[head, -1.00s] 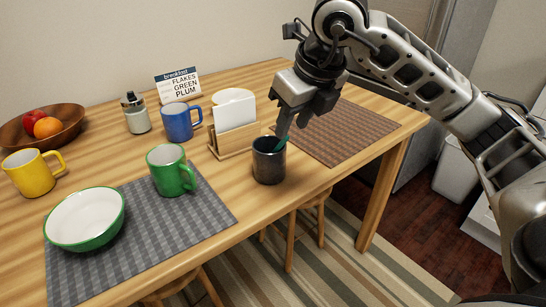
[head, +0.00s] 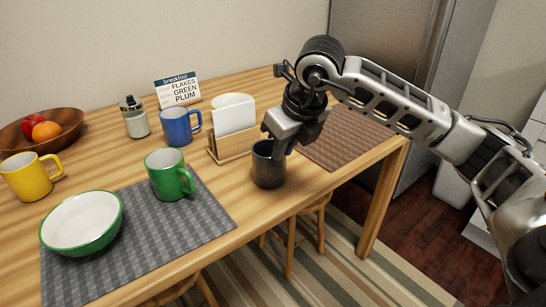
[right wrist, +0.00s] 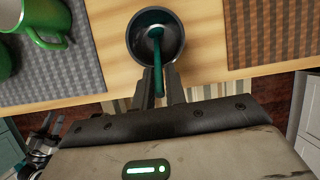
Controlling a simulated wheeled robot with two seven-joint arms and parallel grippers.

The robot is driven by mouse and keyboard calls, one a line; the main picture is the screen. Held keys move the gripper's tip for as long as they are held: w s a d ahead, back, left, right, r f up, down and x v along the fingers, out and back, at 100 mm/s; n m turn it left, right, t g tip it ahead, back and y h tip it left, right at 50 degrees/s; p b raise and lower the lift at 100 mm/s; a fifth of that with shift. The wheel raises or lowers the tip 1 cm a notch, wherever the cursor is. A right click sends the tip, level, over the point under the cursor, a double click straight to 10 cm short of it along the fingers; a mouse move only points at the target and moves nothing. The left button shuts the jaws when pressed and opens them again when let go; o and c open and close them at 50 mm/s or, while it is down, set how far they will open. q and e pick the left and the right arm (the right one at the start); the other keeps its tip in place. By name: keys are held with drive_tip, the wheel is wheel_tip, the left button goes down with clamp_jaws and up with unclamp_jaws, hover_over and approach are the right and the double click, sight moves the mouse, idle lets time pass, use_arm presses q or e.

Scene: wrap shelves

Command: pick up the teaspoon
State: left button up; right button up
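The teaspoon (right wrist: 158,60) has a teal handle and stands in a dark grey cup (head: 268,170), its bowl end down inside the cup in the right wrist view (right wrist: 134,42). In the head view the teaspoon is hidden by my right gripper (head: 280,150), which is low at the cup's back right rim. In the right wrist view my right gripper (right wrist: 159,80) has its fingers apart, one on each side of the handle's upper end. I cannot tell whether either finger touches it.
A napkin holder (head: 232,147) stands just behind the cup. A green mug (head: 168,176) stands to its left on a grey mat (head: 190,235). A brown mat (head: 345,145) lies to the right. The table's front edge is close to the cup.

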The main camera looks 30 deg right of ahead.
clamp_jaws()
drive_tip(key=shift+r, duration=0.1)
